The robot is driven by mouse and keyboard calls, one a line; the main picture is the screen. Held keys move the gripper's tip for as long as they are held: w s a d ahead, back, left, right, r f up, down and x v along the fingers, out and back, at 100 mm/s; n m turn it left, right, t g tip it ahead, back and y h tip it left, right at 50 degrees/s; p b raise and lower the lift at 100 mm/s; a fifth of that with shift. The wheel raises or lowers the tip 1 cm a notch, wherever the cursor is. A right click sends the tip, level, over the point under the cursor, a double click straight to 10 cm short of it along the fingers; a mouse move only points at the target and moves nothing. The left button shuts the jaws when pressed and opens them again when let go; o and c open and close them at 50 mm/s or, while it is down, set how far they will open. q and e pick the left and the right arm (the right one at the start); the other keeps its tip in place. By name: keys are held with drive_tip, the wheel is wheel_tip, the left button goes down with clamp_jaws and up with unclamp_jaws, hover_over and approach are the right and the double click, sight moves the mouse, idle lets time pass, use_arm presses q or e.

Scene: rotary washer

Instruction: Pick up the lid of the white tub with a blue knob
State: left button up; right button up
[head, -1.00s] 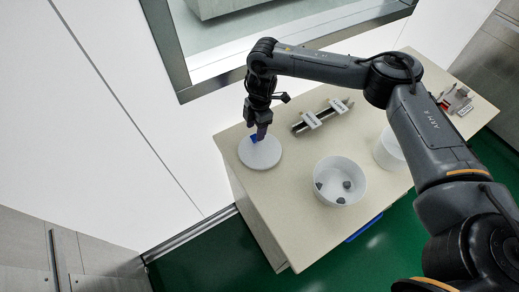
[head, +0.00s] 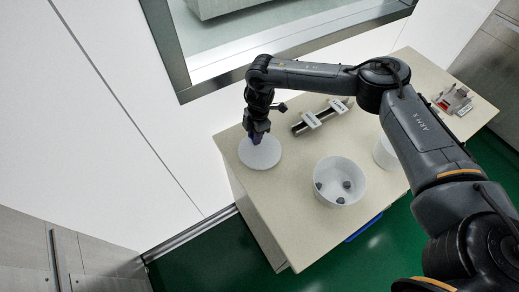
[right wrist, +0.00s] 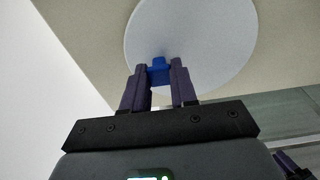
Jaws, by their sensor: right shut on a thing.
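The lid (head: 262,154) is a flat white disc lying on the left end of the table. Its blue knob (right wrist: 159,71) shows between my fingers in the right wrist view, where the lid (right wrist: 195,30) fills the top. My right gripper (head: 257,139) comes down on the lid from above and is shut on the blue knob; it also shows in the right wrist view (right wrist: 160,76). In the head view the fingers mostly hide the knob. The open white tub (head: 340,181) stands right of the lid with several grey pieces inside. My left gripper is not in view.
A second white container (head: 385,154) stands partly behind my right arm. A dark rail with white blocks (head: 321,116) lies behind the tub. A small device (head: 455,98) sits at the table's right end. A wall with a window is behind the table (head: 283,228).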

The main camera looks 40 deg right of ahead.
clamp_jaws()
drive_tip(key=shift+r, duration=0.1)
